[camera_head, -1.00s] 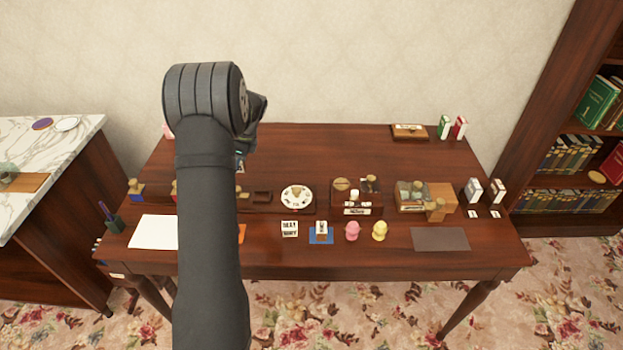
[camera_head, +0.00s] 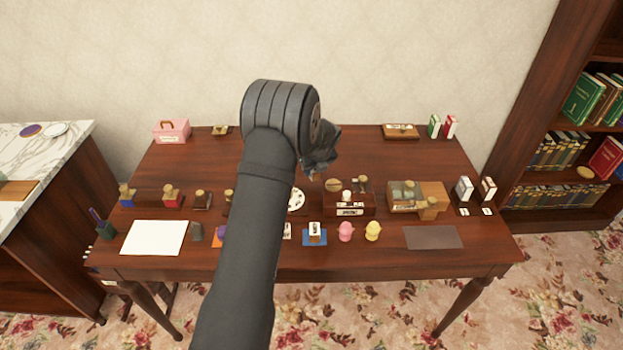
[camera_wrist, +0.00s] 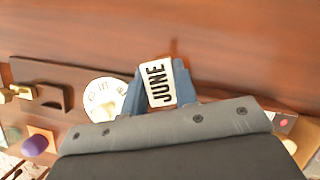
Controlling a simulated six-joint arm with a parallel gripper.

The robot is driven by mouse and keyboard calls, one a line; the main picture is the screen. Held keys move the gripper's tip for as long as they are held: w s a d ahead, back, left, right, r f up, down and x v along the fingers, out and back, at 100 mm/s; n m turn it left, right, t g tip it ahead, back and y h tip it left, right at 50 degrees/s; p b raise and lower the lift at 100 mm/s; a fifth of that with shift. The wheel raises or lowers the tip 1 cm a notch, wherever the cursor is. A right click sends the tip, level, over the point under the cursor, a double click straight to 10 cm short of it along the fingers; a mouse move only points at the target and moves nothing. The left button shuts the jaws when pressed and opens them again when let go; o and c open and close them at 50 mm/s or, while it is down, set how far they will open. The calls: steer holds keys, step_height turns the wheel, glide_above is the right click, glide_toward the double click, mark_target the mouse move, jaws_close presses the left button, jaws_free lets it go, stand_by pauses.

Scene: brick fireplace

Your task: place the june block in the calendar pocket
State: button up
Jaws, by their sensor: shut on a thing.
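The june block, a white block with black JUNE lettering, shows in the wrist view (camera_wrist: 158,83). My gripper (camera_wrist: 160,90) is shut on it, with blue-grey fingers on both sides. In the head view my gripper (camera_head: 322,162) is above the middle of the table, behind the row of small objects; its fingertips and the block cannot be made out there. I cannot tell for certain which object is the calendar pocket. A dark wooden holder with a white label (camera_head: 350,211) stands just in front of my gripper in the head view.
The white dial (camera_wrist: 104,98) is left of the block in the wrist view. A wooden box (camera_head: 433,190) stands right of centre. Pink (camera_head: 345,232) and yellow (camera_head: 373,231) figures stand near the front. The table's back middle (camera_head: 365,150) is clear.

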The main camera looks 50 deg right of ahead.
mark_target(313, 178)
steer(key=shift+f, duration=2.1)
steer(key=shift+f, duration=0.1)
steer(key=o, duration=0.9)
steer(key=shift+o, duration=0.2)
steer(key=v, duration=1.1)
steer(key=shift+o, duration=0.5)
steer(key=shift+s+r, duration=0.25)
steer(key=shift+r, duration=0.3)
